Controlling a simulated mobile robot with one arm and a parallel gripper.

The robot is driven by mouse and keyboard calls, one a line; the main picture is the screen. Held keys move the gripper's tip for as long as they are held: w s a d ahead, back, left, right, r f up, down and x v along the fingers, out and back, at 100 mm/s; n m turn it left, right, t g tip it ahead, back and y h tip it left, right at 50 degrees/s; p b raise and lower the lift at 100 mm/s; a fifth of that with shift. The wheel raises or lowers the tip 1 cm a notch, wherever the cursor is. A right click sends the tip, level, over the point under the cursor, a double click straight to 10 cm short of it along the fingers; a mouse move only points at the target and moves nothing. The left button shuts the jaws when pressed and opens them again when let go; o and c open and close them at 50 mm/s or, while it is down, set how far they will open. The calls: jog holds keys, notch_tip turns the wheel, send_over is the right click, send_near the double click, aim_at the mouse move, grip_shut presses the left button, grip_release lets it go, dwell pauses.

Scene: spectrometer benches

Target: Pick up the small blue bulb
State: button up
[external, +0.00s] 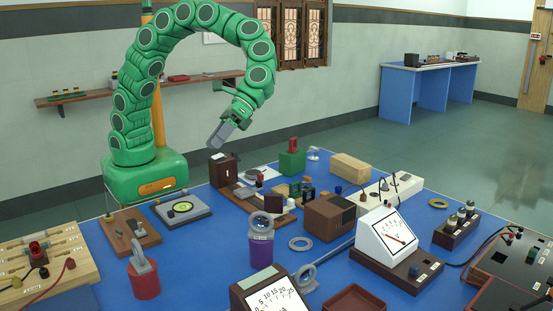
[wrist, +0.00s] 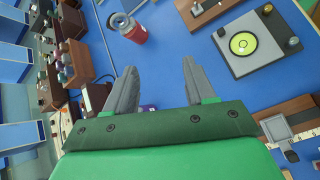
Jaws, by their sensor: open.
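A small blue piece (external: 338,190), which looks like the blue bulb, stands on the blue bench behind the brown box with a dark face. It is too small in the external view to be sure of its shape. I cannot make it out in the wrist view. My gripper (external: 222,133) hangs over the back left of the bench, left of the blue piece and well above the table. In the wrist view my gripper (wrist: 159,72) has its two grey fingers apart, with nothing between them.
The bench is crowded. The brown box (external: 328,218), a green block (external: 292,163), a wooden block (external: 350,168) and a white strip with wires (external: 385,193) surround the blue piece. A white meter (external: 386,236) and a purple cylinder (external: 261,248) stand nearer the front.

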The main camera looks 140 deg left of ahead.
jog(key=w+a+f+n+t+h, duration=0.1)
jog(key=w+a+f+n, duration=0.15)
jog(key=a, duration=0.25)
jog(key=w+a+f+n+t, duration=0.1)
jog(key=w+a+f, duration=0.1)
jog(key=w+a, duration=0.3)
jog(key=n+t+y, duration=0.1)
jog(key=n+t, duration=0.7)
jog(key=n, duration=0.3)
send_near(338, 187)
jog(key=x, duration=0.2)
jog(key=shift+w+d+f, duration=0.2)
jog(key=shift+d, duration=0.1)
jog(key=shift+g, duration=0.3)
jog(key=shift+a+x, duration=0.15)
jog(key=shift+x, duration=1.75)
jog(key=shift+a+x, duration=0.15)
jog(key=shift+x, duration=1.8)
jog(key=shift+w+f, duration=0.15)
jog(key=shift+c, duration=0.3)
grip_shut()
